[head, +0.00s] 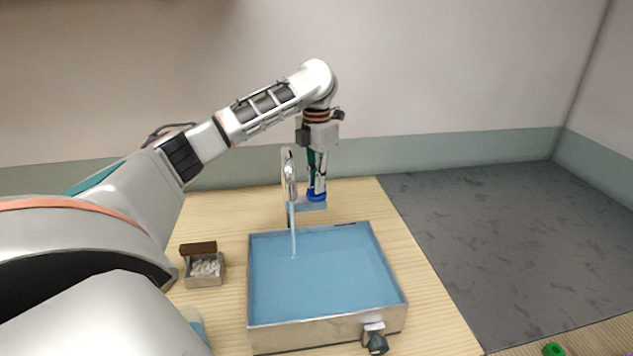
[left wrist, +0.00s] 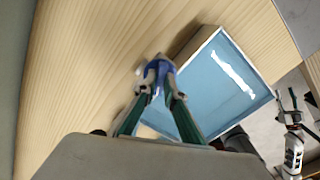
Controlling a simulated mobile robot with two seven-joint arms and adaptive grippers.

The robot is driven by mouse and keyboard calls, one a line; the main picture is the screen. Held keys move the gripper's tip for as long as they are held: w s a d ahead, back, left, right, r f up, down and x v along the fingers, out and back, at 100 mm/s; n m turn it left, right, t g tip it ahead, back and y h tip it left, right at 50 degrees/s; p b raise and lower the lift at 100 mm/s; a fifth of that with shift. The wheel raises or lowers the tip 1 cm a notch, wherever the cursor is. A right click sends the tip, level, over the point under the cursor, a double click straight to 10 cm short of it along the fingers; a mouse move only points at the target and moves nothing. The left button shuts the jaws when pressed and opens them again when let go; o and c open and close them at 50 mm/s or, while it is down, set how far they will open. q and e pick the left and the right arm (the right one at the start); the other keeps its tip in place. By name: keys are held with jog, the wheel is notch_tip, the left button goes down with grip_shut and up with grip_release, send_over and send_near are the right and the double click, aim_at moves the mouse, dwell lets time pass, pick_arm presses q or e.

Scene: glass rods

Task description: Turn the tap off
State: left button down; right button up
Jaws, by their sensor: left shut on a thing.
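The tap (head: 290,172) stands behind the basin, and a thin stream of water (head: 293,235) runs from its spout into the basin (head: 327,329). The blue tap handle (head: 316,195) is to the right of the spout. My left gripper (head: 317,188) points down and is shut on the blue handle. The left wrist view shows the blue handle (left wrist: 158,68) between the fingertips of the gripper (left wrist: 160,88). The basin (left wrist: 197,42) also shows there.
A small box (head: 204,282) with white pieces and a dark raised lid stands left of the basin. A drain valve (head: 375,338) sits on the basin's front wall. A green item (head: 553,349) lies at the bottom right. The wooden table right of the basin is clear.

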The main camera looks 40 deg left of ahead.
pick_arm(q)
jog(key=m, duration=0.5)
jog(key=shift+m, duration=0.3)
dwell(0.4)
jog(key=c, duration=2.1)
grip_release()
jog(key=shift+c, duration=0.2)
notch_tip(320, 180, up, 12)
